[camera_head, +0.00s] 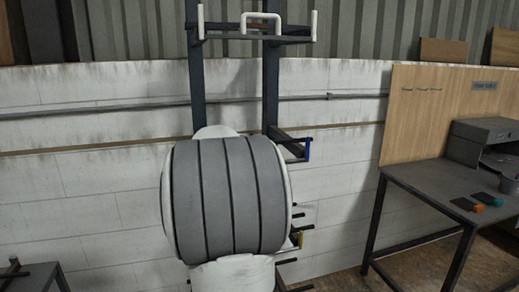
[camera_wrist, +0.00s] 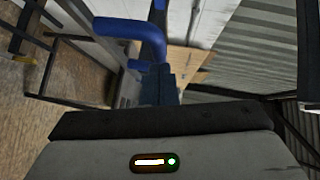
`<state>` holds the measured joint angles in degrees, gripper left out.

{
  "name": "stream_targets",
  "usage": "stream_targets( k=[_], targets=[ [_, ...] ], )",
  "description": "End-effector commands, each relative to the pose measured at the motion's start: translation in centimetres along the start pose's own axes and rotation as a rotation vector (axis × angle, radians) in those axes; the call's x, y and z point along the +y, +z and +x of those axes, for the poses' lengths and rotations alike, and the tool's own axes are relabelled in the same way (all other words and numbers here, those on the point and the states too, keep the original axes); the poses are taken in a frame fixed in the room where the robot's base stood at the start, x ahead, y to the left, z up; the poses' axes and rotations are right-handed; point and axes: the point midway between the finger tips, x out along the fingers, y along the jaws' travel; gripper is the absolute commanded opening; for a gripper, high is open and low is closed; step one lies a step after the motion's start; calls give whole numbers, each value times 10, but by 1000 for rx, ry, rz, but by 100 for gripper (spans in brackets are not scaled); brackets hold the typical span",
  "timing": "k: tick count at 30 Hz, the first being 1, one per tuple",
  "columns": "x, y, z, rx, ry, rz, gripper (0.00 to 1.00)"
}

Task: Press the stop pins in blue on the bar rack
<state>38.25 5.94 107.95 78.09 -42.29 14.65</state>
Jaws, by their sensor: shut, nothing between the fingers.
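The bar rack (camera_head: 271,80) is a dark frame on the white wall. A blue stop pin (camera_head: 308,148) stands at the end of its middle right arm, clear of my arm's outline. In the wrist view a thick, bent blue stop pin (camera_wrist: 140,32) is close up, just beyond my gripper (camera_wrist: 160,82). My gripper's fingers are together and empty, close to the pin; I cannot tell if they touch it. My gripper is hidden in the head view behind my large grey arm link.
White pins (camera_head: 261,17) sit on the rack's top arm. A yellow pin (camera_head: 300,240) is lower right and also shows in the wrist view (camera_wrist: 22,58). A dark table (camera_head: 415,190) with a grey box (camera_head: 480,140) stands at right. Floor shows between rack and table.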

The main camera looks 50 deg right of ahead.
Motion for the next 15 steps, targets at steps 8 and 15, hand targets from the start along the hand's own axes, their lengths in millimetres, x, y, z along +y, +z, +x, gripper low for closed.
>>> stream_targets(
  k=[8,15],
  targets=[
    [0,0,0,0,0,0,0],
    [-1,-14,-19,-1,-1,1,0]
  ],
)
